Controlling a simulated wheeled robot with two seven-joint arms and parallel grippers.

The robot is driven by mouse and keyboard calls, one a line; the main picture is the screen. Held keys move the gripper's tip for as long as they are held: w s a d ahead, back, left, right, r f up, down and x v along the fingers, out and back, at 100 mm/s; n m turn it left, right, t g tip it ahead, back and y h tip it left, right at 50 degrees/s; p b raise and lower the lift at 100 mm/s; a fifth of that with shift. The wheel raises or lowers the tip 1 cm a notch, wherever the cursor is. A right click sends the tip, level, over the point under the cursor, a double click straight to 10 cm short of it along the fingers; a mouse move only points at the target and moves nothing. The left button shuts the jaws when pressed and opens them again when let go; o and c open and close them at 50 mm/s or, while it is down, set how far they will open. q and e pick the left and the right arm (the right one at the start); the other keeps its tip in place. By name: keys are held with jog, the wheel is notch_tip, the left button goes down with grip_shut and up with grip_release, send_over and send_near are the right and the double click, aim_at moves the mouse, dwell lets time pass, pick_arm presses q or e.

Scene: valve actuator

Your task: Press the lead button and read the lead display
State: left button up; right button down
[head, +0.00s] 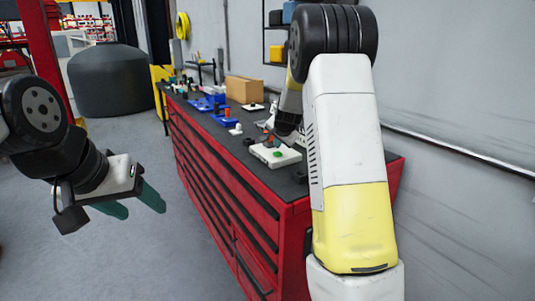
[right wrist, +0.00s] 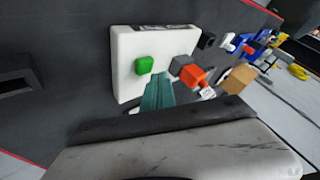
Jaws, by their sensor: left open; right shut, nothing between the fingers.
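A white box (head: 268,156) with a green button (head: 277,153) lies on the dark top of a red tool chest. The right wrist view shows the box (right wrist: 128,45), its green button (right wrist: 144,65) and a dark strip (right wrist: 165,27) along its upper edge; I cannot read anything on it. My right gripper (right wrist: 158,92) is shut and empty, its teal fingers over the box's lower edge, just below and right of the button in that view. I cannot tell if they touch the box. My left gripper (head: 137,200) is open and empty over the floor, away from the chest.
An orange-red block (right wrist: 192,75) with a dark grey part sits close to the right gripper's fingers. Blue parts (head: 208,103) and a cardboard box (head: 245,90) stand farther along the tool chest (head: 225,180). A wall runs along the right. The floor left of the chest is clear.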

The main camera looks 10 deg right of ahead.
aim_at(278, 153)
jog(key=shift+f, duration=0.15)
jog(key=shift+f, duration=0.25)
jog(key=shift+f, duration=0.55)
dwell(1.0)
jog(key=shift+r, duration=0.95)
jog(key=shift+r, duration=2.5)
